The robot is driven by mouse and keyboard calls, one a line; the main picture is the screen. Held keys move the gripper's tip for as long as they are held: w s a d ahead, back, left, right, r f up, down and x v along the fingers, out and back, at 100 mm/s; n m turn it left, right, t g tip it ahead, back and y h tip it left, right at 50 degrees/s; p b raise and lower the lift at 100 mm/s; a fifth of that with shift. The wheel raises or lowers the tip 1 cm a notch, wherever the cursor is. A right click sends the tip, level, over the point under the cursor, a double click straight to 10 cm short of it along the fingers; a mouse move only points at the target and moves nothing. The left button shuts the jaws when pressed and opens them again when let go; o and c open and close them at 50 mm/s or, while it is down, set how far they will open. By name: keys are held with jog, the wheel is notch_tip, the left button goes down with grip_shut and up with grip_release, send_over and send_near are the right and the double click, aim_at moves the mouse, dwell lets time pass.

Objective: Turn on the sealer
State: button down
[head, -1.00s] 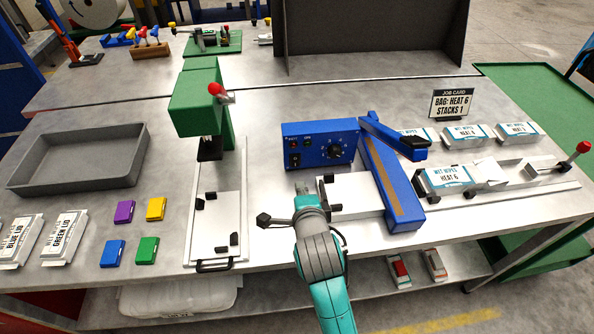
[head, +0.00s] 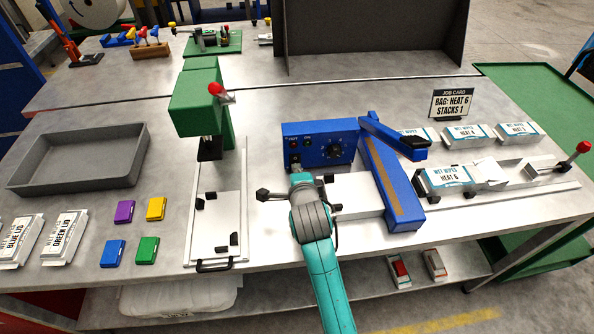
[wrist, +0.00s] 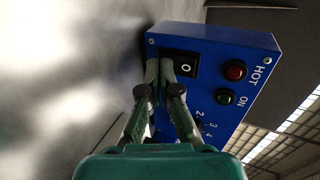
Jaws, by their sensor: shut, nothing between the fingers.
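The sealer is a blue box (head: 320,131) with a dial (head: 336,151) and a blue sealing arm (head: 392,136) to its right. In the wrist view its face (wrist: 213,42) shows a black rocker switch (wrist: 186,66) marked O, a red HOT lamp (wrist: 236,70) and a green ON lamp (wrist: 225,97). Both lamps look unlit. My gripper (wrist: 166,72) is shut and empty, its fingertips right beside the switch and partly over its edge; I cannot tell whether they touch it.
A green press (head: 200,102) with a red knob stands left of the sealer. A white bed (head: 352,193) lies in front of the box. A wipes pack (head: 447,177) sits in a tray at right.

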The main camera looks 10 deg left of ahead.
jog(key=shift+w+a+f, duration=0.1)
jog(key=shift+w+f, duration=0.05)
jog(key=shift+w, duration=0.2)
jog(key=shift+s, duration=0.1)
jog(key=shift+r, duration=0.9)
jog(key=shift+s, duration=0.1)
